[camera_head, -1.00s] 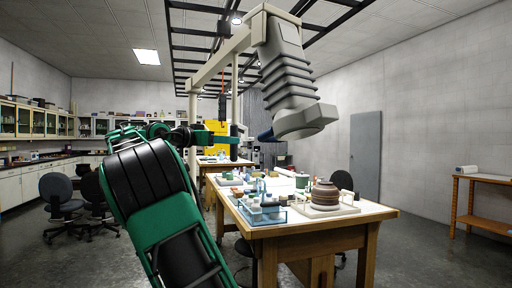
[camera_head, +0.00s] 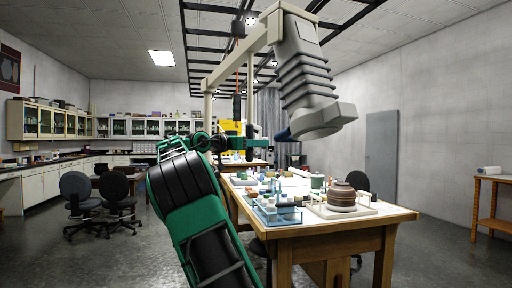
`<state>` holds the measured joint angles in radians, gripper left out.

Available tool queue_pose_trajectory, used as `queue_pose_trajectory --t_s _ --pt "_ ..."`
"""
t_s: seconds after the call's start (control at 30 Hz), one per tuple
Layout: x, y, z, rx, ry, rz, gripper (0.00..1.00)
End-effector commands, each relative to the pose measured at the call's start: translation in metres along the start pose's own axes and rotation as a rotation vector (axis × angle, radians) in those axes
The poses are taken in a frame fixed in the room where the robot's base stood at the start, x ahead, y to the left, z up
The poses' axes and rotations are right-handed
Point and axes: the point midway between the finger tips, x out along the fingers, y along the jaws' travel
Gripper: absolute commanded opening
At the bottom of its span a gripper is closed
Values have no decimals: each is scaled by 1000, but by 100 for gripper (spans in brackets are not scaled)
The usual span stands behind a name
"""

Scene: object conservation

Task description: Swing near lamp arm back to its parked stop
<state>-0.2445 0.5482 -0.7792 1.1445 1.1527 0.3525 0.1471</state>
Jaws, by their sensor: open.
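A beige overhead arm (camera_head: 238,57) reaches from a post at the back toward me. At its near end hangs a grey ribbed trunk (camera_head: 304,72) with a wide grey head (camera_head: 322,120), above the workbench. A small blue part (camera_head: 283,134) juts from the left of the head. I take this for the near lamp arm; no parked stop can be made out. My gripper (camera_head: 257,132) is small and partly hidden at the end of my green and black arm. It is open, left of the blue part in the picture, and appears apart from it.
The wooden workbench (camera_head: 368,222) below holds a brown ribbed pot (camera_head: 342,194), a clear blue tray (camera_head: 277,215) and small items. Dark chairs (camera_head: 76,190) stand left by the cabinets. A side table (camera_head: 490,180) is at the right wall. Floor between is open.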

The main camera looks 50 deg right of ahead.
Motion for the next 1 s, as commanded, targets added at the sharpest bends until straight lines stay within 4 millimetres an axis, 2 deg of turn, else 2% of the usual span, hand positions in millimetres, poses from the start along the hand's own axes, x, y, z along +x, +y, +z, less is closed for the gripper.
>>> queue_pose_trajectory --t_s 0.1,0.4,0.57,0.6,0.83,1.0 --pt "6 0 0 0 0 0 43" --pt "8 0 0 0 0 -1 43" --pt "7 0 0 0 0 -1 4" --pt "7 0 0 0 0 -1 0" --pt "6 1 1 0 -1 4 0" --pt "-17 -3 1 -1 -1 5 0"
